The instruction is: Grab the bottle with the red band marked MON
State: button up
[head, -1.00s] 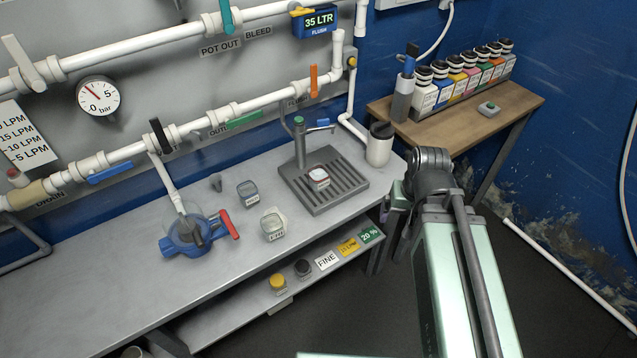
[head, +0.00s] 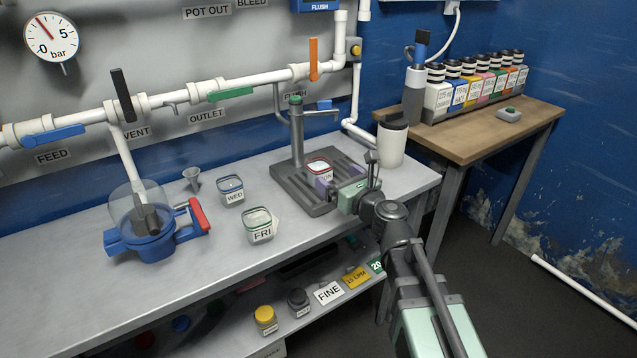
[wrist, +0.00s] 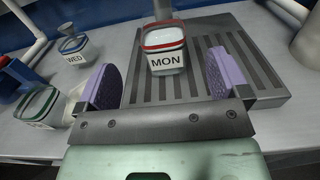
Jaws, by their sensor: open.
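The square clear bottle with the red band marked MON (wrist: 165,50) stands upright on the grey slatted drain tray (wrist: 215,45). In the head view the MON bottle (head: 318,167) is partly hidden by my gripper (head: 334,188). In the wrist view my gripper (wrist: 163,78) is open, with its two purple pads apart. The MON bottle is ahead of the pads, roughly centred between them, and no touch shows.
The WED bottle (head: 231,190) and the green-banded FRI bottle (head: 258,226) stand on the bench left of the tray. A tap post (head: 297,135) rises behind the tray. A white dark-topped container (head: 393,143) stands close to the right.

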aim_at(324, 168)
jog(key=x, duration=0.9)
jog(key=shift+w+f, duration=0.1)
jog(key=shift+f, duration=0.1)
jog(key=c, duration=1.1)
